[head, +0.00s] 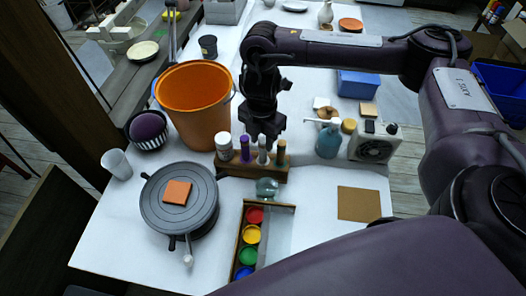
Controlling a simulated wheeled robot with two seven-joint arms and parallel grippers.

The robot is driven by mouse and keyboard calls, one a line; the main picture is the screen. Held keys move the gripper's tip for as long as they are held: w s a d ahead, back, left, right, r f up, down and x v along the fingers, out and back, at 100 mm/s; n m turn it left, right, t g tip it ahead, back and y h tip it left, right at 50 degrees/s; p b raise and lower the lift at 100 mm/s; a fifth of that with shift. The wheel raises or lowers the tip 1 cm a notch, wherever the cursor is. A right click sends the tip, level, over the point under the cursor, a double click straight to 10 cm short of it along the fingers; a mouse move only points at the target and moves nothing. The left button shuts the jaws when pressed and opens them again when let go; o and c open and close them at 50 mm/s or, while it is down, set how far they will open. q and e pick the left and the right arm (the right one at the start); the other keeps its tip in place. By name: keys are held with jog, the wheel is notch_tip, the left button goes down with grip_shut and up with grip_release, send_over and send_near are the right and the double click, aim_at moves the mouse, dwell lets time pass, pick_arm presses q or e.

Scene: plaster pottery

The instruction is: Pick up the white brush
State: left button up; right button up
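A wooden rack (238,172) near the middle of the white table holds several short upright items. A white-topped one (223,147) stands at its left end, with a purple one (245,152) beside it. A pale grey-white one (263,156) stands right below my gripper, and a tan-topped one (281,154) is at the right end. I cannot tell for sure which is the white brush. My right gripper (263,136) points down over the rack, close above the pale item; its dark fingers blend together, so its opening and any contact are unclear. My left gripper is out of view.
An orange bucket (196,110) stands close behind the rack on the left. A dark turntable (158,213) with an orange tile (176,192) is at front left. A paint box (240,261) lies in front, and a blue-grey pump bottle (327,144) stands to the right.

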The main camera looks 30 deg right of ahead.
notch_tip(320, 180, down, 3)
jog(key=shift+d+b, duration=0.15)
jog(key=shift+b, duration=0.15)
jog(key=shift+f, duration=0.4)
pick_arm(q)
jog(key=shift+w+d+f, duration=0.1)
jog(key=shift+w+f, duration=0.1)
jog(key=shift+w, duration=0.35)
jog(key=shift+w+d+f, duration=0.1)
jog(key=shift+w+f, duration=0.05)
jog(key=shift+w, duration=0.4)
pick_arm(e)
jog(key=shift+c, duration=0.7)
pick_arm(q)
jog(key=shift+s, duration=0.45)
pick_arm(e)
grip_shut()
jog(key=shift+r, duration=0.15)
